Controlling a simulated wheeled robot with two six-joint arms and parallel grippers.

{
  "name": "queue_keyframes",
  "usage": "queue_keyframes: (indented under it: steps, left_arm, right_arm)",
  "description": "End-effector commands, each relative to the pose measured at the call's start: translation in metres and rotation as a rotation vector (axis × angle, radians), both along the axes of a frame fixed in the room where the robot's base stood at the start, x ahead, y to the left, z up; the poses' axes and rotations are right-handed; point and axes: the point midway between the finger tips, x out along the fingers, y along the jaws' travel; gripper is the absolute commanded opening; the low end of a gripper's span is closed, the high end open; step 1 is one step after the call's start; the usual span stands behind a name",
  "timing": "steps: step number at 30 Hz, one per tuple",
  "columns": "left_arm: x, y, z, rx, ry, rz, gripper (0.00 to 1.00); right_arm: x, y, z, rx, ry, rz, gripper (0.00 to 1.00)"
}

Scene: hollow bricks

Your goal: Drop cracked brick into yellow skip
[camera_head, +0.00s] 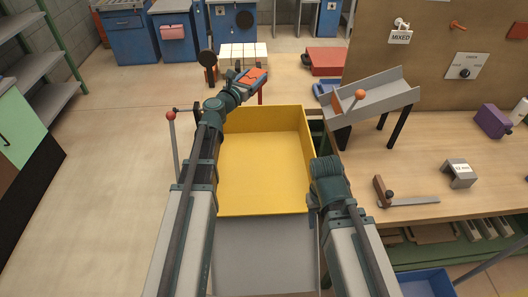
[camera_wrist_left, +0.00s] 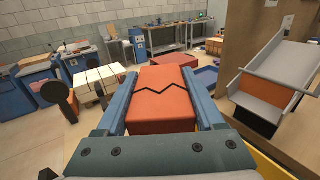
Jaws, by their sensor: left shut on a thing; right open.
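The cracked brick (camera_wrist_left: 162,97) is orange-red with a black zigzag crack across its top. My left gripper (camera_wrist_left: 160,92) is shut on it, one jaw on each side, in the left wrist view. In the head view the left gripper (camera_head: 250,76) holds the brick (camera_head: 254,77) beyond the far edge of the yellow skip. The yellow skip (camera_head: 262,200) stands open and its visible floor is empty. My right arm reaches to the skip's right side; its gripper's fingers are hidden in the head view.
A workbench (camera_head: 450,215) on the right carries a grey chute (camera_head: 375,95), a square (camera_head: 405,199) and a grey block (camera_head: 459,173). A pallet of pale bricks (camera_head: 243,54) and a red box (camera_head: 325,61) are behind the skip. Open floor lies left.

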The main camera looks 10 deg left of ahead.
Motion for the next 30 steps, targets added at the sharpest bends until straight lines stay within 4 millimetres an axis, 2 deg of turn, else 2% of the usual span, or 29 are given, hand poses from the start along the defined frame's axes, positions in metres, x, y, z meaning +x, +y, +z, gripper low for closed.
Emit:
queue_keyframes:
  steps: [15,26,27,30]
  left_arm:
    - [0.000,0.000,-0.053,-0.001,0.000,0.001,0.00]
    - [0.000,0.000,-0.055,-0.001,0.000,0.000,0.00]
    - [0.000,0.000,-0.055,-0.001,0.000,0.000,0.75]
    - [0.000,0.000,-0.055,-0.001,0.000,0.000,0.93]
  right_arm:
    - [0.000,0.000,-0.053,0.000,0.000,0.000,0.50]
    - [0.000,0.000,-0.055,0.000,0.000,0.000,0.50]
    - [0.000,0.000,-0.055,0.000,0.000,0.000,0.50]
    - [0.000,0.000,-0.055,0.000,0.000,0.000,0.50]
